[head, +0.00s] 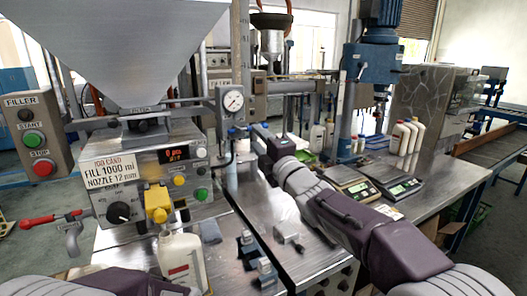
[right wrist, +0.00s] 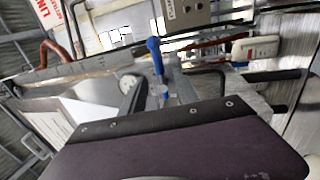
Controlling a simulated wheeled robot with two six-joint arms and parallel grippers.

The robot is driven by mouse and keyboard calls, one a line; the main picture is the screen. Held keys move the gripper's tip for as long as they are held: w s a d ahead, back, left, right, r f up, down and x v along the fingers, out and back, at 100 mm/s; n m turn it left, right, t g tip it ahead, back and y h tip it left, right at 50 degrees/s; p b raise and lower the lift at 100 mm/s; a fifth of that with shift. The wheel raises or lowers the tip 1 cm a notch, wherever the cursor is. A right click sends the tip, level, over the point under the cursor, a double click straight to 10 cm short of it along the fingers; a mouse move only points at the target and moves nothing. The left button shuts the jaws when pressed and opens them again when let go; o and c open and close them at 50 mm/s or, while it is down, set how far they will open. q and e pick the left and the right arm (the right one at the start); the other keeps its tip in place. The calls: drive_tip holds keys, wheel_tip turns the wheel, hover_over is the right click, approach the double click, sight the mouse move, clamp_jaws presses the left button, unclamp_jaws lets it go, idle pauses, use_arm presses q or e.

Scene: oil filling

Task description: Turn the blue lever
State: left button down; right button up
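The blue lever (right wrist: 154,48) stands up near the middle of the right wrist view, with a smaller blue part (right wrist: 165,92) below it. In the head view a small blue piece (head: 236,132) shows beside the upright pipe under the gauge; it seems to be the same lever, partly hidden. My right gripper (head: 256,138) reaches up to just right of it. In the right wrist view its fingers (right wrist: 157,88) look apart, with the lower blue part between them; contact cannot be told. My left arm shows at the bottom left of the head view, its gripper out of view.
A pressure gauge (head: 232,100) sits above the blue piece. Scales (head: 392,181) and white bottles (head: 405,137) stand on the right bench.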

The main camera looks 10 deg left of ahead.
drive_tip(key=v, duration=0.4)
drive_tip(key=shift+s+d+b, duration=0.1)
drive_tip(key=shift+b, duration=0.25)
drive_tip(key=shift+d, duration=0.1)
